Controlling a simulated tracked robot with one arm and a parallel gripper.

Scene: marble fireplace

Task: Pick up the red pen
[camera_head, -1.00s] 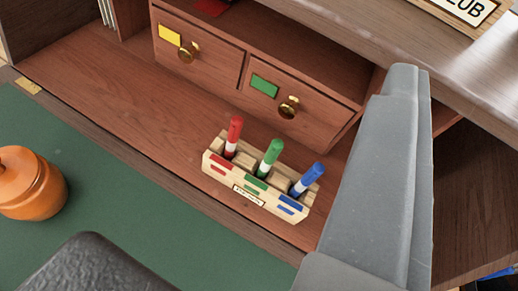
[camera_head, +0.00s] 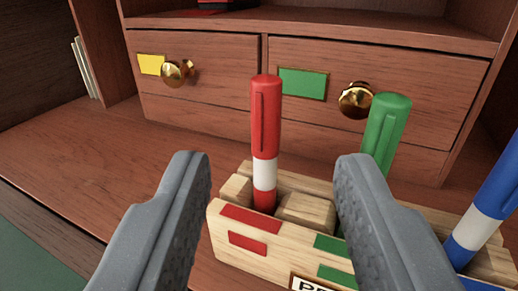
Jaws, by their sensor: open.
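The red pen (camera_head: 265,130) stands upright in the left slot of a wooden pen holder (camera_head: 232,268). It has a red cap end, a white band and a red lower part that goes down into the holder. My gripper (camera_head: 270,165) is open, with one finger on each side of the red pen in the picture. The fingers look nearer to the camera than the pen, and neither visibly touches it. The right finger hides part of the holder and the lower part of the green pen (camera_head: 387,125).
A blue pen (camera_head: 487,215) leans in the holder's right slot. Behind the holder are two drawers with brass knobs (camera_head: 174,73) (camera_head: 356,99) and yellow and green labels. The wooden desk surface (camera_head: 100,165) is clear to the left.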

